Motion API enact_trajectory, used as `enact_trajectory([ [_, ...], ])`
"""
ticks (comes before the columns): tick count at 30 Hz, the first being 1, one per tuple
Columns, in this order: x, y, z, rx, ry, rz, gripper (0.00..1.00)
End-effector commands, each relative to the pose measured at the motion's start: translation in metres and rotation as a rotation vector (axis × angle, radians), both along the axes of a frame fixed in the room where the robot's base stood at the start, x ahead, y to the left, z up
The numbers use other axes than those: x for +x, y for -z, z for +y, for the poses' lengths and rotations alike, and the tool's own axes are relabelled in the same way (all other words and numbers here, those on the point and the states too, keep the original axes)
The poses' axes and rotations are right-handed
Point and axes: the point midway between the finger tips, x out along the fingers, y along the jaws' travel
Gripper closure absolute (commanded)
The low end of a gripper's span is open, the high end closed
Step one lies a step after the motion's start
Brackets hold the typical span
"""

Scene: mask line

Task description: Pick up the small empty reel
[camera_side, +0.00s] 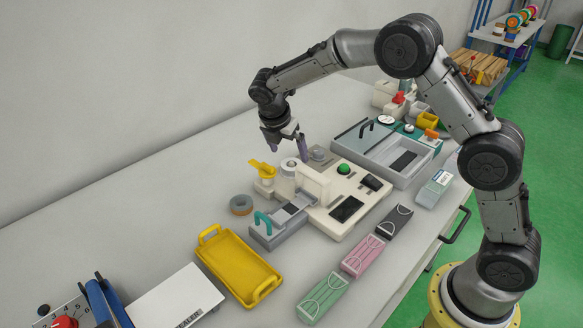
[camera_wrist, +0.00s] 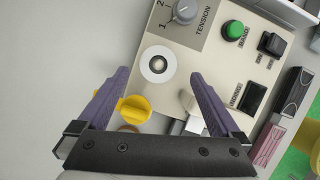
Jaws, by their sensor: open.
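A small white round reel (camera_wrist: 158,65) with a grey centre and dark hole sits on the cream machine (camera_wrist: 205,75), seen from above in the wrist view. In the side view it appears as a pale cylinder (camera_side: 289,164) near the machine's back left edge; whether film is wound on it is hard to tell. My gripper (camera_side: 288,149) is open and empty above it, pointing down. In the wrist view the purple fingers of my gripper (camera_wrist: 160,76) appear on either side of the reel, with no visible contact.
A yellow knob or lever (camera_side: 263,168) stands close left of the reel. The table's back left is clear.

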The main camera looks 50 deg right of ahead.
Motion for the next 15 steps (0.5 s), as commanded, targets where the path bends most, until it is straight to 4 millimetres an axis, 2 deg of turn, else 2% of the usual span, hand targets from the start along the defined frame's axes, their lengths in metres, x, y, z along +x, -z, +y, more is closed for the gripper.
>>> enact_trajectory([
  [9, 0.005, 0.037, -0.012, 0.000, 0.002, 0.006, 0.00],
  [15, 0.007, 0.050, -0.017, 0.000, 0.001, 0.002, 0.00],
])
